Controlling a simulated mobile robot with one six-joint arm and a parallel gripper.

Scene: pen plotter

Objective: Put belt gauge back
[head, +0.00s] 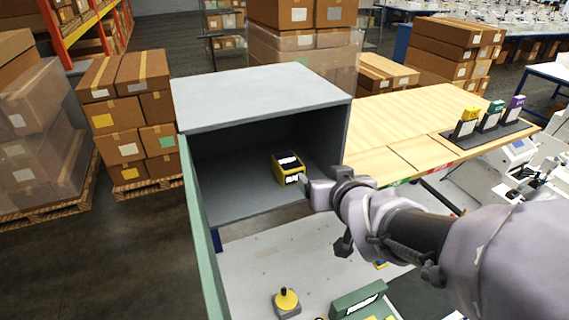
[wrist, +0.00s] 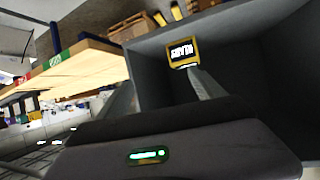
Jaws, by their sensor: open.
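A yellow and black box-shaped device (head: 288,168), which looks like the belt gauge, sits on the floor of an open-fronted grey cabinet (head: 262,90). It has white labels whose text I cannot read surely. It also shows in the wrist view (wrist: 182,51), upper middle. My gripper (head: 304,179) is open at the cabinet's mouth, with its tip close to the device's right front side. In the wrist view one grey finger (wrist: 204,84) points at the device's lower edge. I cannot tell whether they touch, and the other finger is hidden.
A green door panel (head: 202,245) stands open at the cabinet's left. A yellow-topped knob piece (head: 287,301) and a green labelled box (head: 358,302) lie below. A wooden bench (head: 400,125) with several coloured items in a black rack (head: 488,133) extends right. The cabinet's left inside is clear.

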